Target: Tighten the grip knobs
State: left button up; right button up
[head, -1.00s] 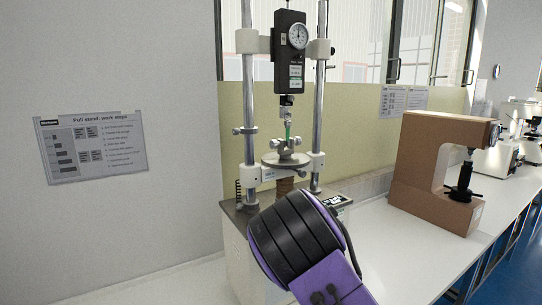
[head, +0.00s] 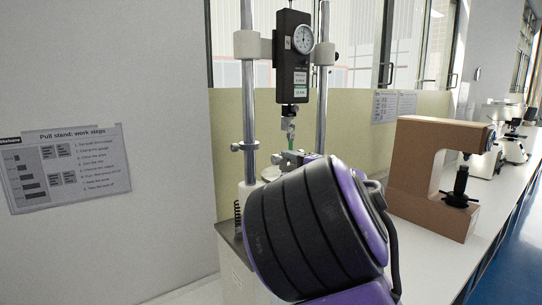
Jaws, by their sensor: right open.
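The pull stand has two steel columns and a dark force gauge (head: 294,55) with a round dial at the top. An upper grip (head: 290,127) hangs below the gauge, and a green specimen shows beneath it. The lower grip (head: 282,158) is partly hidden, so I cannot make out its knob clearly. My right arm, purple with a ribbed black joint, fills the lower middle and covers much of the stand's base. My right gripper is mostly hidden behind this arm, near the lower grip; I cannot tell whether it touches anything. My left gripper is out of view.
A brown C-shaped tester (head: 415,165) stands on the white bench to the right, with microscopes (head: 510,135) farther back. A work-steps sheet (head: 66,168) is on the wall at left. A coiled spring (head: 238,217) stands beside the left column.

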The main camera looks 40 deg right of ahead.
aim_at(278, 161)
jog(key=w+p, duration=0.1)
jog(key=w, duration=0.1)
jog(key=w+d+p, duration=0.1)
jog(key=w, duration=0.2)
jog(key=w+p, duration=0.1)
jog(key=w, duration=0.1)
jog(key=shift+w+d+f, duration=0.1)
jog(key=shift+w+d, duration=0.05)
jog(key=shift+w, duration=0.05)
jog(key=c, duration=0.9)
jog(key=shift+c, duration=0.2)
jog(key=shift+g, duration=0.3)
